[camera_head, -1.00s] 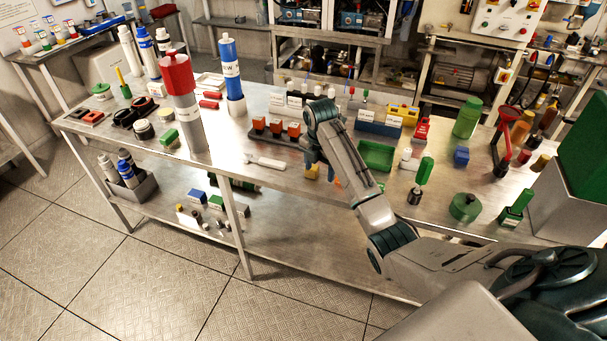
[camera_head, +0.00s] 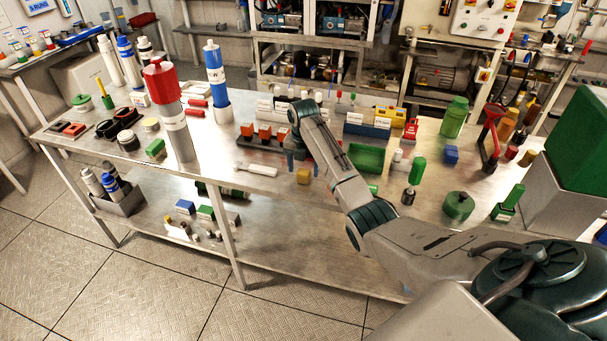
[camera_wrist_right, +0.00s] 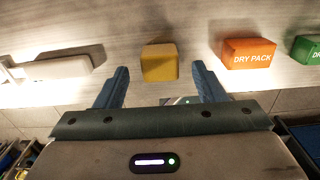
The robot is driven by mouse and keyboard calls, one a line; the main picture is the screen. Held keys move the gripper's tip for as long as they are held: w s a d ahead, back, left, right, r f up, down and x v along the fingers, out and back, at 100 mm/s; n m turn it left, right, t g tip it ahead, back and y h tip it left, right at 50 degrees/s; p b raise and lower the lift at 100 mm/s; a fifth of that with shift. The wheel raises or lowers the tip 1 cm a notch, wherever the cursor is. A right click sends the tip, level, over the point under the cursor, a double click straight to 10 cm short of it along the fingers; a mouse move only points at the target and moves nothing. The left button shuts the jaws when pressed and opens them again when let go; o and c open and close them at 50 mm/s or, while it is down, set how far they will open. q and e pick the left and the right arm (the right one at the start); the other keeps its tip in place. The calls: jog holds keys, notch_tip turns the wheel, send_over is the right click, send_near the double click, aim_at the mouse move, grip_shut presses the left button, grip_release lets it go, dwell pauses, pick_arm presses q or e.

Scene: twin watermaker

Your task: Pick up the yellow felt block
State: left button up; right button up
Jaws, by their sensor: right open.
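The yellow felt block (camera_head: 304,176) is a small cube on the steel bench, near its front edge. In the right wrist view the yellow block (camera_wrist_right: 160,62) lies ahead of my right gripper (camera_wrist_right: 159,71), roughly centred between the fingers. The blue fingers are apart, with nothing held between them. In the head view my right gripper (camera_head: 300,160) is just above and beside the block, partly hidden by its own wrist. My left gripper is not in view.
In the wrist view an orange DRY PACK block (camera_wrist_right: 249,53) and a green block (camera_wrist_right: 308,50) lie right of the yellow one. A white tool (camera_head: 256,170) lies left. A dark rack with orange-topped blocks (camera_head: 264,133) stands behind. A green tray (camera_head: 367,158) is right.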

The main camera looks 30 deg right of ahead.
jog(key=shift+d+f, duration=0.1)
jog(key=shift+f, duration=1.35)
jog(key=c, duration=1.1)
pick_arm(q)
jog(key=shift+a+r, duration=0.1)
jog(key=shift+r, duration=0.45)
pick_arm(e)
jog(key=shift+c, duration=0.2)
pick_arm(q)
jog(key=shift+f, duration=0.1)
pick_arm(e)
jog(key=shift+r, duration=0.2)
